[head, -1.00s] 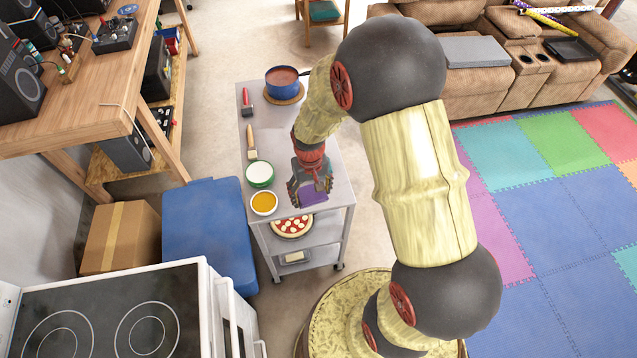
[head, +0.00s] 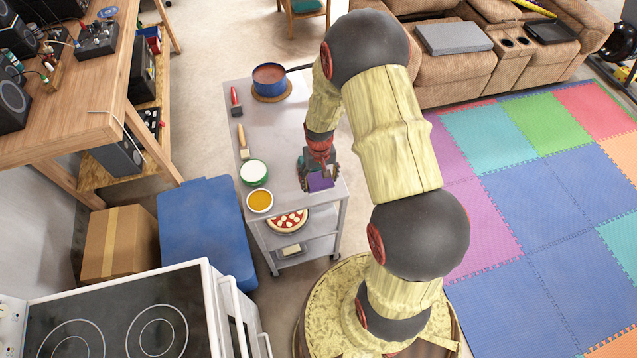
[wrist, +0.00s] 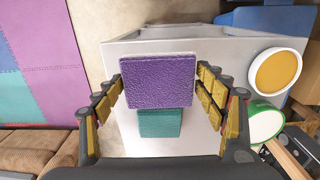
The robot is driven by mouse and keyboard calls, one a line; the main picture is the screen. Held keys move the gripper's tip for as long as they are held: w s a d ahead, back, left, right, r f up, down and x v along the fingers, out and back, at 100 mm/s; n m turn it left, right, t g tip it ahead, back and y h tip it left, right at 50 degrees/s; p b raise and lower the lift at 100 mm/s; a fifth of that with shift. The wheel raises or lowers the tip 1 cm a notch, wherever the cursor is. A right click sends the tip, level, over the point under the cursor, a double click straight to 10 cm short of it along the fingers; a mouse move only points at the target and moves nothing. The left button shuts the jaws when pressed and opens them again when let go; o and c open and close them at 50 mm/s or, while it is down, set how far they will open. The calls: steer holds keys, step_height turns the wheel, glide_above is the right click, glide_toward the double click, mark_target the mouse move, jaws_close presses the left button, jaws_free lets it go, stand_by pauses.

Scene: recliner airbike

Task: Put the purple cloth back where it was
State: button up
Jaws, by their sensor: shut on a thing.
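The purple cloth (wrist: 158,82) is a small textured square between the two yellow-padded fingers in the wrist view. My gripper (wrist: 159,78) is shut on it at its left and right edges. A teal cloth (wrist: 160,124) shows just below the purple one in that view, partly covered by it; it lies on the trolley top. In the head view, my gripper (head: 319,172) is over the near right part of the trolley top (head: 285,135), with the purple cloth (head: 320,182) at its fingers. I cannot tell how high the cloth is above the top.
A bowl of orange sauce (head: 260,201), a green-rimmed white bowl (head: 254,173), a brush (head: 243,142), a red-handled tool (head: 236,101) and a blue pot (head: 269,77) stand along the trolley's left and far side. A pizza (head: 287,221) is on the shelf below.

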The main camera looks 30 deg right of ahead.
mark_target(319, 175)
steer(key=shift+w+d+f, duration=0.25)
steer(key=shift+w+f, duration=0.25)
steer(key=shift+f, duration=0.15)
steer(key=shift+w+d+f, duration=0.25)
steer(key=shift+w+f, duration=0.25)
steer(key=shift+f, duration=0.1)
step_height(319, 175, down, 3)
steer(key=shift+w+d+f, duration=0.1)
steer(key=shift+w+f, duration=0.05)
steer(key=shift+f, duration=0.05)
steer(key=o, duration=1.1)
steer(key=shift+f+b, duration=0.1)
steer(key=shift+b, duration=0.2)
